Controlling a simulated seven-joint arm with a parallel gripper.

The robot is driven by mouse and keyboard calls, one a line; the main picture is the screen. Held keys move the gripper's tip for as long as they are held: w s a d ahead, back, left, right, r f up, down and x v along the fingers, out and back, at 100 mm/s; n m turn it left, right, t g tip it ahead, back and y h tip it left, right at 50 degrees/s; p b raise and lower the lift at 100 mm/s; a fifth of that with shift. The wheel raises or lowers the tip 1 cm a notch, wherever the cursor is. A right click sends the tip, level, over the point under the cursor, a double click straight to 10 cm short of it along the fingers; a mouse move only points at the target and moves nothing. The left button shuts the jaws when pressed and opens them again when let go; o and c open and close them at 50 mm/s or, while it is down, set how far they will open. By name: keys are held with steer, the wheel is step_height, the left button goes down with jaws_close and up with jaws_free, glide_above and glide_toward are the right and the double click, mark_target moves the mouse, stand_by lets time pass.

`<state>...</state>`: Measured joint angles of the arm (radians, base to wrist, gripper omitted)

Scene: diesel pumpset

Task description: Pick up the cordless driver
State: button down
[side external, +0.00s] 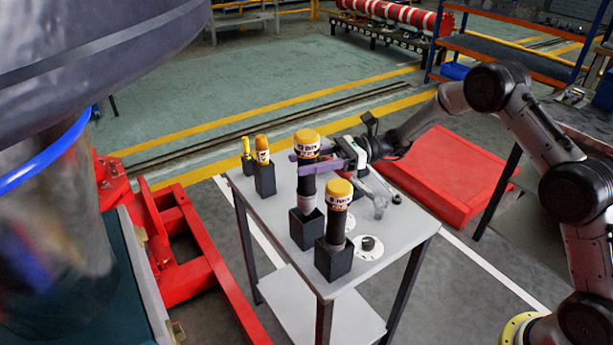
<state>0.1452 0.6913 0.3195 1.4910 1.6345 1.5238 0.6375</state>
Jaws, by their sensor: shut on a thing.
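The cordless driver, as I take it, is a dark upright cylinder with a yellow cap (307,139) and a pale lower part. My gripper (306,160), with purple fingers, reaches in from the right and is shut on it just below the cap. Its lower end is at the mouth of a black square holder (306,230) on the grey table (385,243). It stands higher than the similar tool beside it. I cannot tell whether its tip is still inside the holder. The fingers hide part of its body.
A similar yellow-capped tool (338,194) stands in a holder close in front. Two smaller yellow-topped tools (263,150) (246,146) stand at the left back. A grey metal tool (378,194) and round discs (368,246) lie on the right of the table. A large dark machine fills the left foreground.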

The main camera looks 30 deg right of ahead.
mark_target(306, 134)
step_height(306, 134, up, 13)
stand_by(0.3)
steer(key=c, duration=0.8)
jaws_free()
steer(key=shift+c, duration=0.2)
jaws_close()
